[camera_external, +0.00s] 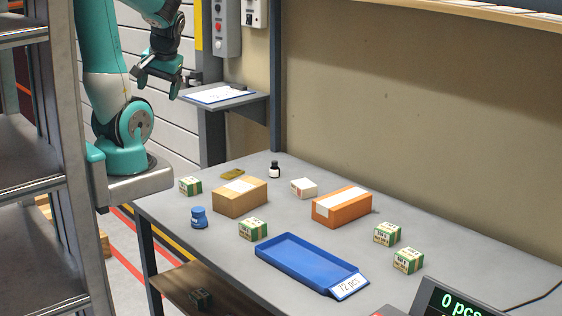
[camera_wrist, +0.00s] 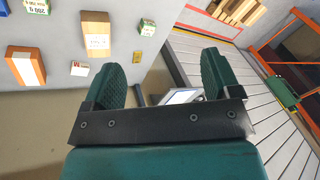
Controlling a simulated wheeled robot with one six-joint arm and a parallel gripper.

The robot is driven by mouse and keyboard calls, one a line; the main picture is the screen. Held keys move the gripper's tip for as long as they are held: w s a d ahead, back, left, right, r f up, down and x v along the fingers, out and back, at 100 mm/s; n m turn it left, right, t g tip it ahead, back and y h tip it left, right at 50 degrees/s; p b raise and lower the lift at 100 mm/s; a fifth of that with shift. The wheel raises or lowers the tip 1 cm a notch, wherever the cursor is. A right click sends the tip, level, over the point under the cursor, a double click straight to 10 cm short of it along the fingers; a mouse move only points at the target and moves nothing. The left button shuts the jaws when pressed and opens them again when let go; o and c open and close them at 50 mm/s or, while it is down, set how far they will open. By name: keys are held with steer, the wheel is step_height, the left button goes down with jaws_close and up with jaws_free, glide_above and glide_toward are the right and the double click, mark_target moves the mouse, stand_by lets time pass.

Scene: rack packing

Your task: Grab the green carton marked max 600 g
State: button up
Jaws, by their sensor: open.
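Several green-and-white cartons stand on the grey table: one at the far left corner (camera_external: 190,186), one left of the blue tray (camera_external: 253,229), and two at the right (camera_external: 387,233) (camera_external: 408,260). Their markings are too small to read in the external view, so I cannot tell which says max 600 g. In the wrist view one green carton (camera_wrist: 147,27) lies ahead of the fingers and another (camera_wrist: 37,6) is cut by the top edge, with print resembling "200 g". My gripper (camera_external: 157,84) is open and empty, raised beyond the table's left end, apart from every carton.
A brown box (camera_external: 240,197), an orange box (camera_external: 342,205), a small white box (camera_external: 303,188), a blue jar (camera_external: 199,217), a dark bottle (camera_external: 275,170) and a blue tray (camera_external: 300,262) occupy the table. A metal rack (camera_external: 45,190) stands at left.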

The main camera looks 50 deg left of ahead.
steer(key=shift+o, duration=0.4)
steer(key=m+b, duration=2)
steer(key=m, duration=0.5)
glide_toward(190, 181)
steer(key=x, duration=0.2)
steer(key=b+x, duration=0.1)
steer(key=x, duration=0.2)
steer(key=shift+d, duration=0.25)
steer(key=x, duration=0.5)
steer(key=shift+w+a+f+b, duration=0.1)
steer(key=shift+a+f+b, duration=0.15)
steer(key=shift+a+b, duration=0.15)
steer(key=c, duration=1.1)
steer(key=shift+r, duration=0.1)
